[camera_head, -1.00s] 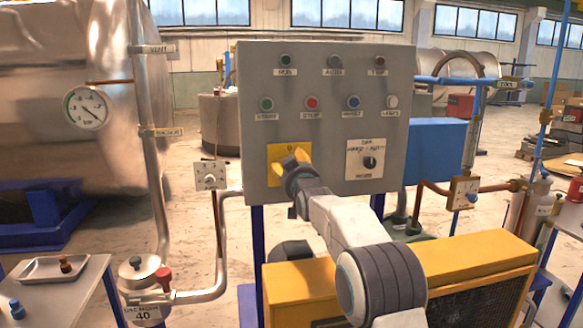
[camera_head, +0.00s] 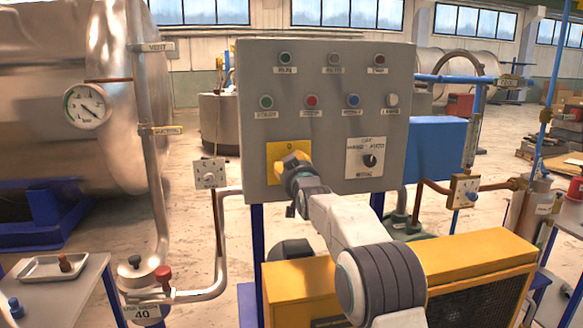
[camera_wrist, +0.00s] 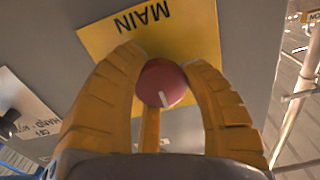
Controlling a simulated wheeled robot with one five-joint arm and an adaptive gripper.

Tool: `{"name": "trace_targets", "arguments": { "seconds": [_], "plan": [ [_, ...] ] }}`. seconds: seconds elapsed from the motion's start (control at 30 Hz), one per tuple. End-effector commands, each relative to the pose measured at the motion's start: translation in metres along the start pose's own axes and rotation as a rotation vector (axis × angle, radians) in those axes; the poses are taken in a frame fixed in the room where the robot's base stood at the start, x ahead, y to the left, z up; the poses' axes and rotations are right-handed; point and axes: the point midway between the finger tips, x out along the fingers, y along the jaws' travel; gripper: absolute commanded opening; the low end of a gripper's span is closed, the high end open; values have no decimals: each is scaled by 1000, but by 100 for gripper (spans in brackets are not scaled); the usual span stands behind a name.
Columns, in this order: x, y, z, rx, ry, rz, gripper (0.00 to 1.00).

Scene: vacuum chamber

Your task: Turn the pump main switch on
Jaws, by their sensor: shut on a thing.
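The pump main switch (camera_wrist: 163,84) is a round red knob with a white pointer mark, on a yellow plate (camera_wrist: 185,30) marked MAIN in the wrist view. My gripper (camera_wrist: 165,90) has its yellow fingers on both sides of the knob and is shut on it. In the wrist view the pointer slants slightly and its mark faces the lower side of the picture. In the head view my gripper (camera_head: 292,168) is at the yellow plate (camera_head: 275,155), low on the left of the grey panel (camera_head: 325,120). There the gripper hides the knob.
A black selector (camera_head: 370,160) on a white plate is right of the main switch. Several coloured buttons, including a red one (camera_head: 311,101), are above. A yellow housing (camera_head: 470,262) stands below my arm. A pipe (camera_head: 219,250) runs left of the panel.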

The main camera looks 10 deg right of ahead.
Motion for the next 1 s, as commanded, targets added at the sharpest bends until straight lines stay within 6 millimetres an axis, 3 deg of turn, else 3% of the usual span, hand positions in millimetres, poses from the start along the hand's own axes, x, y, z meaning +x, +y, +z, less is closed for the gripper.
{"name": "trace_targets", "arguments": {
  "seconds": [0.03,0.37,1.0],
  "plan": [
    [-1,-1,-7,7,16,-2,10],
    [-1,0,-8,140,22,-3,9],
    [-2,3,-7,738,25,-6,9]
  ]
}}
